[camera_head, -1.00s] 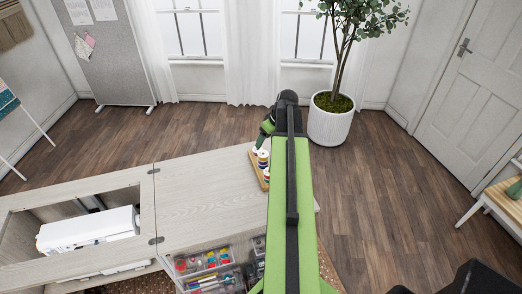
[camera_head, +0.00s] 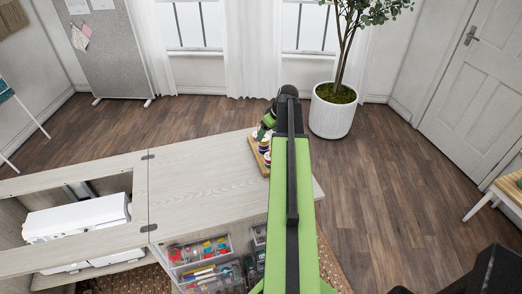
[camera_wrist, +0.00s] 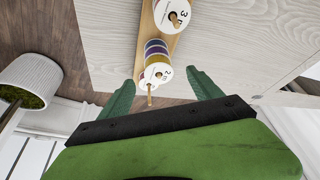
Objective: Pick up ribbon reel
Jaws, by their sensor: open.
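Ribbon reels stand on pegs on a narrow wooden holder at the cabinet top's edge. In the wrist view a purple, orange and white reel (camera_wrist: 157,66) lies between and just beyond the fingertips of my gripper (camera_wrist: 163,88). My gripper's green fingers are spread apart, and nothing is clasped. Another white reel (camera_wrist: 173,14), marked 3, sits farther along the holder (camera_wrist: 147,32).
The cabinet top (camera_head: 205,185) is bare left of the holder. A white sewing machine (camera_head: 75,218) sits in the recess at left. Clear drawers (camera_head: 200,255) with supplies are below the front edge. A potted tree (camera_head: 332,112) stands on the floor behind.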

